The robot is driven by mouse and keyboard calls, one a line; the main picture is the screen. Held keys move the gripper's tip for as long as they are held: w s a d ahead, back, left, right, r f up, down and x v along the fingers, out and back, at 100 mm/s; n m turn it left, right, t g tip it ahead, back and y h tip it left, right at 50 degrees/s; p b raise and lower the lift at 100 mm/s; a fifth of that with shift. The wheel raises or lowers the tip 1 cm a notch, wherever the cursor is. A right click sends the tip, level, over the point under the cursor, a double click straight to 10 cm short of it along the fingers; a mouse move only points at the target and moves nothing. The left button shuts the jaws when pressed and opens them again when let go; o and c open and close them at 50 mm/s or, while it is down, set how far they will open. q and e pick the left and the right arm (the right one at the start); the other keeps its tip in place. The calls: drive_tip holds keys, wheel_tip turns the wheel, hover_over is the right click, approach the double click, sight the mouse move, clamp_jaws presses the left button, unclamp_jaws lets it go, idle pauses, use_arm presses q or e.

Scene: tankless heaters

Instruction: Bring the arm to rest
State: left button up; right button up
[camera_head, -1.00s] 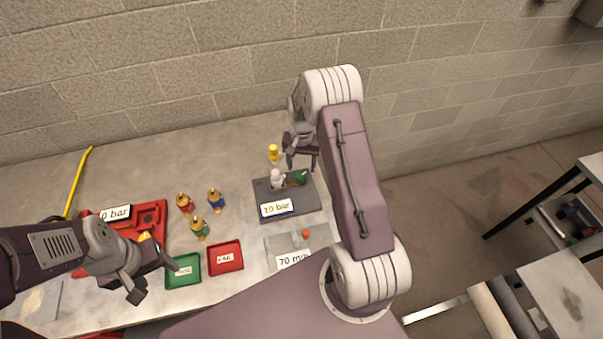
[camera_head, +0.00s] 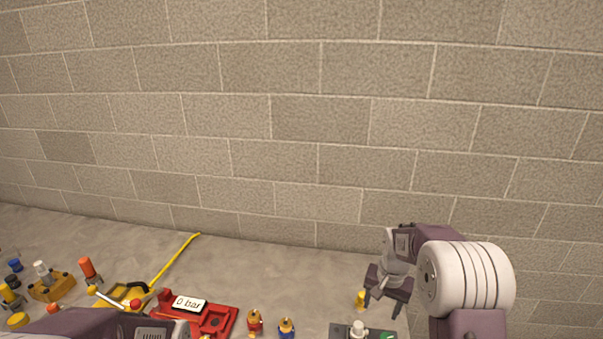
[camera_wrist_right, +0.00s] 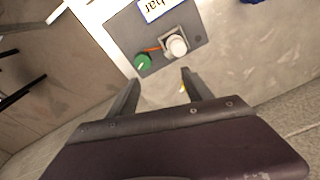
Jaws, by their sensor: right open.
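My right gripper (camera_head: 387,303) is open and empty at the lower right of the head view, beside a small yellow-topped piece (camera_head: 361,299). In the right wrist view its two fingers (camera_wrist_right: 160,80) stand apart with bare bench between them. Ahead of the fingers is a grey block (camera_wrist_right: 125,32) with a white cap (camera_wrist_right: 176,45), a green knob (camera_wrist_right: 142,62) and a label partly cut off. My left arm (camera_head: 110,325) shows along the lower edge of the head view; its gripper is out of the frame.
A red tray (camera_head: 228,312) with a "0 bar" gauge (camera_head: 189,304) stands left of centre, near a yellow lever (camera_head: 175,262). Several fittings stand at far left. A block wall (camera_head: 300,120) rises behind.

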use_arm(q)
wheel_tip(320, 180, down, 3)
drive_tip(key=shift+s+a+f+b, duration=0.1)
drive_tip(key=shift+a+f+b, duration=0.05)
drive_tip(key=shift+b, duration=0.95)
use_arm(e)
drive_tip(key=s+a+f+n, duration=0.1)
drive_tip(key=s+a+n, duration=0.2)
drive_tip(key=s, duration=0.6)
drive_tip(key=s+a+f+n, duration=0.2)
drive_tip(key=s+a+n, duration=0.1)
drive_tip(key=s, duration=0.7)
drive_tip(key=shift+s+a+f, duration=0.2)
drive_tip(key=shift+a, duration=0.45)
use_arm(q)
drive_tip(key=shift+s, duration=0.1)
use_arm(e)
drive_tip(key=shift+s, duration=0.15)
drive_tip(key=shift+d, duration=0.1)
